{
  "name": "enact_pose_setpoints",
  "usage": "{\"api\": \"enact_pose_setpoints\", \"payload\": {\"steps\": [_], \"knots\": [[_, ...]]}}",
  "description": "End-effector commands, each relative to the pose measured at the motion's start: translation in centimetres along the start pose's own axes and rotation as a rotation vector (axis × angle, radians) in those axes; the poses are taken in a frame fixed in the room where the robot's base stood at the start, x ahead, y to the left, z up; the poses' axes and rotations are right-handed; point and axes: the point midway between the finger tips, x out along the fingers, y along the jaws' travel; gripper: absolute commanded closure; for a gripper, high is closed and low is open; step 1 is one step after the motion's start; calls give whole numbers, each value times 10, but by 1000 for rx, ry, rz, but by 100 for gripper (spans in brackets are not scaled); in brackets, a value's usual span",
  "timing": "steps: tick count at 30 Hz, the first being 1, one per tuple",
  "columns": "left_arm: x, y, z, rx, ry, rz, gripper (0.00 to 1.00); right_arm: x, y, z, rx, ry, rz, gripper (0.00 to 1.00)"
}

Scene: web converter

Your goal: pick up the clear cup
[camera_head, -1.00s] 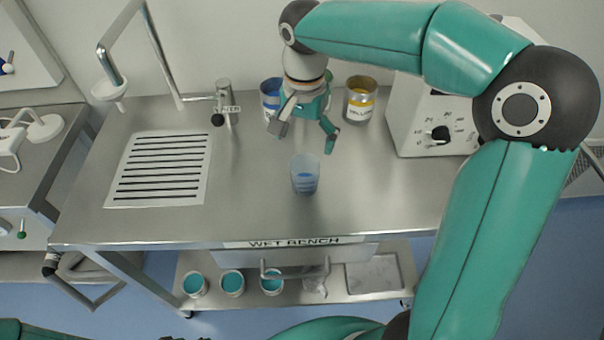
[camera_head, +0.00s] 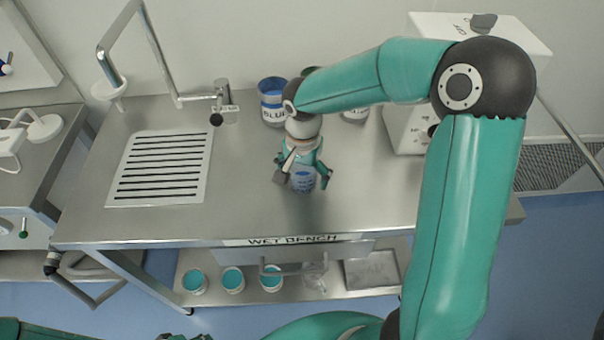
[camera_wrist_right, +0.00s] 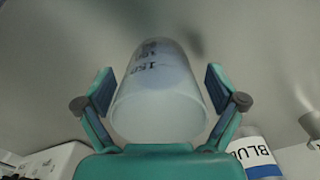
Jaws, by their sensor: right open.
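The clear cup (camera_head: 303,181) stands upright on the steel wet bench (camera_head: 245,200), with its upper part partly hidden by my right gripper (camera_head: 303,182). In the right wrist view the cup (camera_wrist_right: 158,95), with printed marks on its side, lies between the two fingers of the right gripper (camera_wrist_right: 160,92). The fingers are spread to either side of it, with a visible gap on each side.
A blue-labelled can (camera_head: 272,102) and another can (camera_head: 355,112), partly behind my arm, stand at the back. A tap (camera_head: 222,100) and slotted drain (camera_head: 160,168) are to the left. A white machine (camera_head: 405,125) stands right. Teal pots (camera_head: 232,281) sit on the lower shelf.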

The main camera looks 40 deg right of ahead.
Motion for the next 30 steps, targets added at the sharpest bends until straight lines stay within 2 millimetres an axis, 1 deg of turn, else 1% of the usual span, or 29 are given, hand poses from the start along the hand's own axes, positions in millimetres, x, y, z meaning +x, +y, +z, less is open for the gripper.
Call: {"api": "enact_pose_setpoints", "payload": {"steps": [5, 6, 8, 9, 16, 26, 30], "knots": [[0, 0, 0, 0, 0, 0, 60, 0, 0, 0, 0, 0, 0, 5], [0, 0, 0, 0, 0, 0, 60, 0, 0, 0, 0, 0, 0, 9], [0, 0, 0, 0, 0, 0, 60, 0, 0, 0, 0, 0, 0, 19], [0, 0, 0, 0, 0, 0, 60, 0, 0, 0, 0, 0, 0, 26], [0, 0, 0, 0, 0, 0, 60, 0, 0, 0, 0, 0, 0, 64], [0, 0, 0, 0, 0, 0, 60, 0, 0, 0, -1, 0, 0, 65], [1, 0, 0, 0, 0, 0, 60, -4, 0, 0, 0, 1, 0, 65]]}}
